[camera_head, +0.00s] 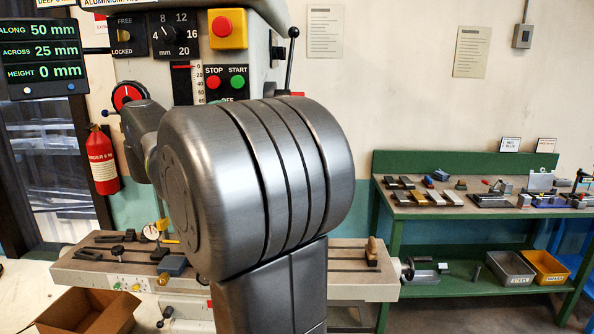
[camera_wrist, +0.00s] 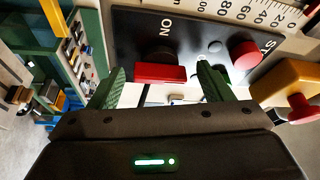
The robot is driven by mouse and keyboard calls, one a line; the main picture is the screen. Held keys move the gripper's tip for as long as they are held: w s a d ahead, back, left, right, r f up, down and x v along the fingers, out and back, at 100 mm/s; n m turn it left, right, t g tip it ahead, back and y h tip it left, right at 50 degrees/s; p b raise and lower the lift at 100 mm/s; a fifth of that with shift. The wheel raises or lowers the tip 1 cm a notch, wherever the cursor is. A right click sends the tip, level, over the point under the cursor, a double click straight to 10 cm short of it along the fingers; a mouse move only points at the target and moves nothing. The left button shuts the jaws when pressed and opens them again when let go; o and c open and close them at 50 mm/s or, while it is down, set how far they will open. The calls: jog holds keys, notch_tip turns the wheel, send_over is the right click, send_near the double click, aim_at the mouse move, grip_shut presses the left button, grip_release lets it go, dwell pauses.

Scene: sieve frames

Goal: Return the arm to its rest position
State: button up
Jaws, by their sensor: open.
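My gripper (camera_wrist: 160,80) shows in the wrist view, its two green ridged fingers spread apart with nothing held. It faces a dark control panel (camera_wrist: 125,40) seen turned over, with a red rectangular switch (camera_wrist: 160,74) marked ON showing between the fingers. Whether a finger touches the panel I cannot tell. In the head view my arm's big grey joint fills the middle and hides my gripper. The machine's stop button (camera_head: 213,82) and start button (camera_head: 237,81) show above the joint.
The machine's slotted table (camera_head: 85,272) carries clamps and small parts. A lever (camera_head: 291,50) stands beside the controls. A green workbench (camera_head: 480,208) with tools and bins is at right. A cardboard box (camera_head: 88,312) is at lower left; a fire extinguisher (camera_head: 103,160) hangs at left.

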jog(key=n+t+y+b, duration=0.1)
jog(key=n+y, duration=0.1)
jog(key=n, duration=0.4)
jog(key=n+t+y, duration=0.2)
jog(key=n, duration=0.4)
jog(key=n+t+y+b, duration=0.1)
jog(key=n+y, duration=0.1)
jog(key=n, duration=0.5)
jog(key=shift+d+f+t+y+b, duration=0.2)
jog(key=shift+d+t+y+b, duration=0.1)
jog(key=shift+d+t+b, duration=0.1)
